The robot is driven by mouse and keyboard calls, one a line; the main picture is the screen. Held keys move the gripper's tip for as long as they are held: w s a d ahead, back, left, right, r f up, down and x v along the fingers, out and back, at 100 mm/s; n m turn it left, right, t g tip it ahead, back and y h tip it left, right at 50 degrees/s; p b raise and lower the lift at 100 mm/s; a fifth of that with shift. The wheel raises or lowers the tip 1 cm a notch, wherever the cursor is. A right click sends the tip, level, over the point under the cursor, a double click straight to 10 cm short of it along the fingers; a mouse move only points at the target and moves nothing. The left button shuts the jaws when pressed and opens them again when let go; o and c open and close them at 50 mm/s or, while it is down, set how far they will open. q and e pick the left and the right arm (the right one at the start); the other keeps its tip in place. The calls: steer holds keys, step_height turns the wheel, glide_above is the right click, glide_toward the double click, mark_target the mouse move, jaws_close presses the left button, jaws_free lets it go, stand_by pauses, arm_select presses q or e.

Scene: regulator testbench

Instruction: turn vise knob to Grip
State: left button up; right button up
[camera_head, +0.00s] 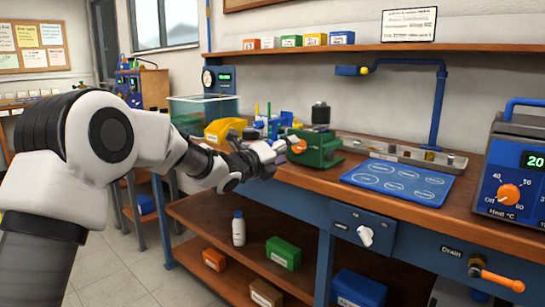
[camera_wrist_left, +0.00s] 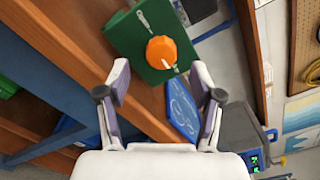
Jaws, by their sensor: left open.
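The green vise (camera_head: 318,158) stands at the front edge of the wooden workbench, with a dark cylinder on top. Its orange knob (camera_head: 299,146) is on the face toward my left arm. In the left wrist view the orange knob (camera_wrist_left: 161,52) sits on the green vise face (camera_wrist_left: 130,38), with a white mark at its lower edge; white label marks on the face are too small to read. My left gripper (camera_wrist_left: 160,80) is open and empty, its fingers spread short of the knob and apart from it. In the head view my left gripper (camera_head: 281,150) is close beside the knob. My right gripper is not seen.
A blue mat (camera_head: 398,183) and a grey metal rail (camera_head: 405,155) lie right of the vise. A yellow bin (camera_head: 222,129) stands to its left. A heater unit (camera_head: 515,165) stands far right. A white switch (camera_head: 365,235) is on the bench front.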

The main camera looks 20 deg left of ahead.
arm_select(q)
steer(key=v, duration=0.7)
steer(key=shift+s, duration=0.2)
steer(key=shift+a, duration=0.1)
